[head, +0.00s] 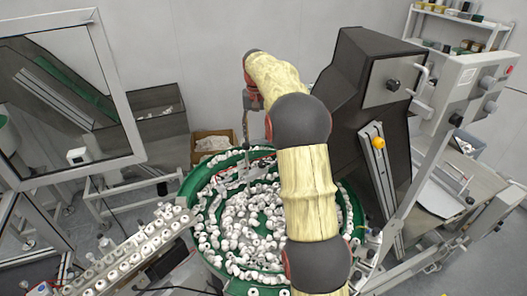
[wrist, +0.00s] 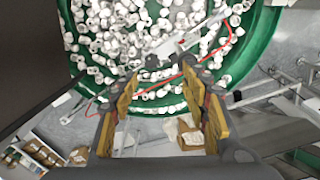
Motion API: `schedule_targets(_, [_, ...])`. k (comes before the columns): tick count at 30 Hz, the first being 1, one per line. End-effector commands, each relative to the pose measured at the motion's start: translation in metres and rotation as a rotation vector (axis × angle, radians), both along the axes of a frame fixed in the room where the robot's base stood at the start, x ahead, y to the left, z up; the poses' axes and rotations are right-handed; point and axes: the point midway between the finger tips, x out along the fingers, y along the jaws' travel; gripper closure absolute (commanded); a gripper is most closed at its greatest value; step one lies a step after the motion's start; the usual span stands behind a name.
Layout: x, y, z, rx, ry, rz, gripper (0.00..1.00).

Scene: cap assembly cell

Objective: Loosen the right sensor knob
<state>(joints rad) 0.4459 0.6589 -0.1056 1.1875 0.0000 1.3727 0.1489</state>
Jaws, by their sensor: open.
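My gripper (wrist: 158,80) is open and empty in the wrist view, its yellow-padded fingers spread apart over the near rim of the green bowl. Between and just beyond the fingertips, a small dark knob-like part (wrist: 151,61) sits on a metal bracket across the bowl; I cannot tell for sure that it is the right sensor knob. A red cable runs beside it. In the head view my gripper (head: 252,100) is small and partly hidden by my arm, above the bowl's far side. The sensor bracket (head: 243,172) shows there, but its knobs are too small to make out.
The green bowl (head: 358,213) holds many white caps. A feed track (head: 130,250) with caps leads off at left. A dark machine housing (head: 345,90) stands at right. A cardboard box (head: 205,155) with white parts is on the floor behind the bowl.

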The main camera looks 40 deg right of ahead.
Motion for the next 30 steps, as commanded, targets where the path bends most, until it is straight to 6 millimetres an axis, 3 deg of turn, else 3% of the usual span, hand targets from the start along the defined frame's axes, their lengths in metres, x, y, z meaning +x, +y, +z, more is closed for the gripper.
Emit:
schedule_targets(8, [0.010,-0.028,-0.006,0.013,0.026,-0.039,0.54])
schedule_targets(24, [0.009,-0.026,-0.070,0.012,0.026,-0.035,0.54])
schedule_targets(30, [0.009,-0.025,-0.084,0.012,0.026,-0.035,0.54])
